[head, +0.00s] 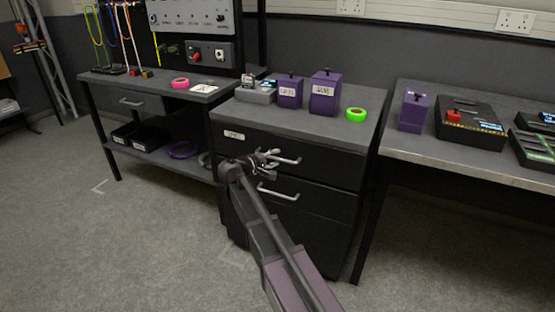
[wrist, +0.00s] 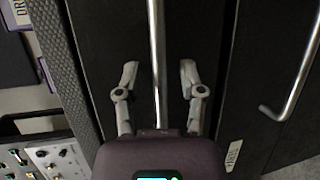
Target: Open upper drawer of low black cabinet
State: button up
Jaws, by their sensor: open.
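The low black cabinet (head: 356,136) stands in the middle of the head view with a grey top. Its upper drawer (head: 335,167) looks shut flush with the front. The upper drawer's silver bar handle (head: 287,160) is partly covered by my gripper (head: 268,158). In the wrist view the handle (wrist: 157,35) runs upright in the picture between the two fingers of my gripper (wrist: 158,72). The fingers are apart, one on each side of the bar, with a visible gap to it. Whether the fingertips reach past the bar in depth is hard to tell.
A lower drawer handle (head: 277,192) sits below; it also shows at the right in the wrist view (wrist: 300,75). Purple boxes (head: 325,93) and a green tape roll (head: 355,114) stand on the cabinet top. A bench (head: 460,168) stands at right. Floor in front is clear.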

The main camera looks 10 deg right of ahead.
grip_shut()
